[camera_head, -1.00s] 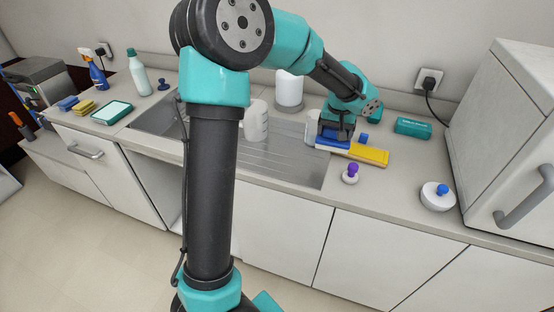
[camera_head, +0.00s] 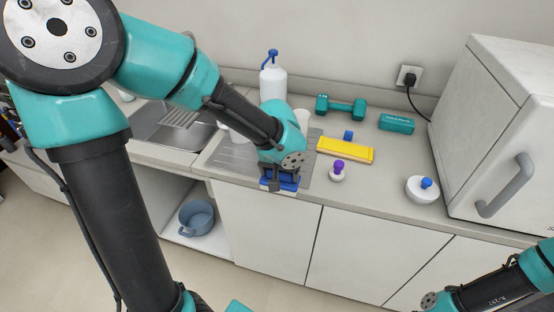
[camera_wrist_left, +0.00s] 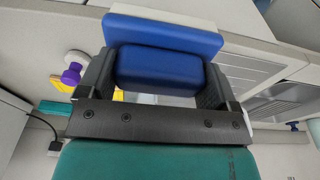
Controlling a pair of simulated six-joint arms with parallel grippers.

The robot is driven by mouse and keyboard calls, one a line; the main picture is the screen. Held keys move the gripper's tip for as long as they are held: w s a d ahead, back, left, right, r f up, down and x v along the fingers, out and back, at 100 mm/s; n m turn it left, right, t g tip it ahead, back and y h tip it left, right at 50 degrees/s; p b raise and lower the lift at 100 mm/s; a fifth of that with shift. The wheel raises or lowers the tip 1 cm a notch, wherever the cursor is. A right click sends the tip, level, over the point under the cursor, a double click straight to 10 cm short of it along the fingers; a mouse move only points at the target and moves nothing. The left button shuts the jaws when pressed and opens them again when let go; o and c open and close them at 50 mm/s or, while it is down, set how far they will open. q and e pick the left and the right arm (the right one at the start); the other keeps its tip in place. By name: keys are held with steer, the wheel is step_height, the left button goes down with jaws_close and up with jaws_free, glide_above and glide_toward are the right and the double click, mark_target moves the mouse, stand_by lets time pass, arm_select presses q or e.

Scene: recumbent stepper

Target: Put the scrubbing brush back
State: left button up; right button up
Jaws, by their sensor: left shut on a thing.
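The scrubbing brush (camera_wrist_left: 165,35) is blue, with a raised blue grip block and a pale layer on its far side. My left gripper (camera_wrist_left: 158,72) is shut on the grip block, with one dark finger at each side. In the head view, the left gripper (camera_head: 279,181) points down with the blue brush (camera_head: 287,184) at the front edge of the counter, right of the sink. The gripper hides part of the brush, and I cannot tell whether it touches the counter. My right arm shows at the lower right, but its gripper is out of frame.
A yellow block (camera_head: 345,150), a purple-knobbed piece (camera_head: 337,172), a white round piece with blue knob (camera_head: 422,189), a teal dumbbell (camera_head: 341,107) and a teal box (camera_head: 396,122) stand on the counter. A white cabinet (camera_head: 500,130) bounds the right. A pot (camera_head: 196,217) sits below.

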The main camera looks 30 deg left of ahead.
arm_select(q)
steer(key=w+a+f, duration=0.1)
steer(key=w+a, duration=0.7)
steer(key=w, duration=0.5)
steer(key=shift+f, duration=0.2)
steer(key=shift+w+a+f, duration=0.1)
steer(key=shift+w+f, duration=0.1)
steer(key=shift+f, duration=0.7)
steer(key=shift+w+a+f, duration=0.1)
steer(key=shift+w+f, duration=0.05)
steer(key=shift+f, duration=0.75)
steer(key=o, duration=0.4)
steer(key=shift+f, duration=0.15)
steer(key=o, duration=0.3)
